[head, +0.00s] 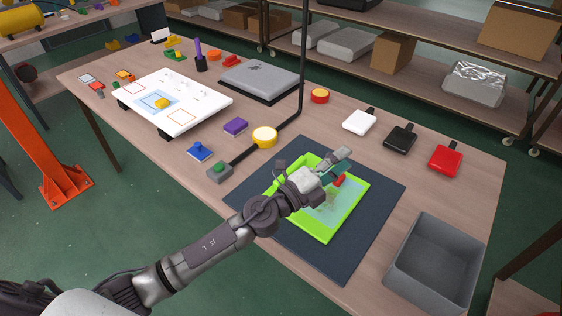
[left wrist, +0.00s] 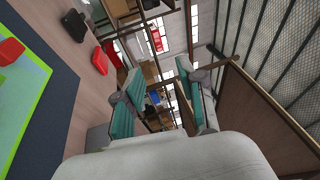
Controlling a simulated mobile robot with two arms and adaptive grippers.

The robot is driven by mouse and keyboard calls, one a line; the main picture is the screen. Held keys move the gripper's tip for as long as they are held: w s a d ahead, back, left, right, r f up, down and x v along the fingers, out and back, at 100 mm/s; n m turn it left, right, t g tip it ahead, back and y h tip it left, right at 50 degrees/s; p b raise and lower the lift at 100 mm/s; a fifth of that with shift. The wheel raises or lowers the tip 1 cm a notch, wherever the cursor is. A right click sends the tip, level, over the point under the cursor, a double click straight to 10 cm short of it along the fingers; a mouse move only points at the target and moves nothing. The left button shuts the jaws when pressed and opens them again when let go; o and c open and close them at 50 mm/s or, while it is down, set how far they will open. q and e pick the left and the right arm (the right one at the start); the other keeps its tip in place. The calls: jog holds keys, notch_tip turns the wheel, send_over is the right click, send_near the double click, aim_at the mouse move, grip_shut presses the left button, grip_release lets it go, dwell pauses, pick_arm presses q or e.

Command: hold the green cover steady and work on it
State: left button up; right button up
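The green cover (head: 328,230) lies flat on a dark mat (head: 352,258) on the table. It has a bright green rim and a paler blue-green middle. A red piece (head: 340,181) sits on the cover, partly hidden by my left gripper. My left gripper (head: 338,164) is over the far part of the cover, and its wrist hides part of it. In the left wrist view the two teal fingers of the gripper (left wrist: 158,80) stand apart with nothing between them. There the cover (left wrist: 28,85) and the red piece (left wrist: 10,50) lie off to the left. My right gripper does not show.
A grey bin (head: 436,262) stands at the right front. White (head: 359,122), black (head: 400,138) and red (head: 446,160) items lie along the far right. A black pole (head: 303,60) rises behind the mat. A white board (head: 190,105) occupies the left.

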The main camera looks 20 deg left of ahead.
pick_arm(q)
jog(key=d+f+m+g+h, duration=0.1)
jog(key=d+m+g+h, duration=0.15)
jog(key=m+g, duration=0.35)
jog(key=m+g+y, duration=0.4)
jog(key=m+y, duration=0.5)
jog(key=y, duration=0.3)
send_near(289, 170)
jog(key=shift+x, duration=0.95)
jog(key=shift+w+f+g, duration=0.1)
jog(key=shift+w+g, duration=0.15)
jog(key=shift+g, duration=0.05)
jog(key=b+x, duration=0.5)
jog(key=x, duration=0.1)
jog(key=shift+f+b, duration=0.2)
jog(key=shift+b, duration=0.2)
jog(key=shift+w+d+f+b, duration=0.2)
jog(key=shift+w+f+b, duration=0.25)
jog(key=shift+b, duration=0.25)
jog(key=shift+r, duration=0.1)
grip_shut()
jog(key=shift+c, duration=2.1)
grip_release()
grip_shut()
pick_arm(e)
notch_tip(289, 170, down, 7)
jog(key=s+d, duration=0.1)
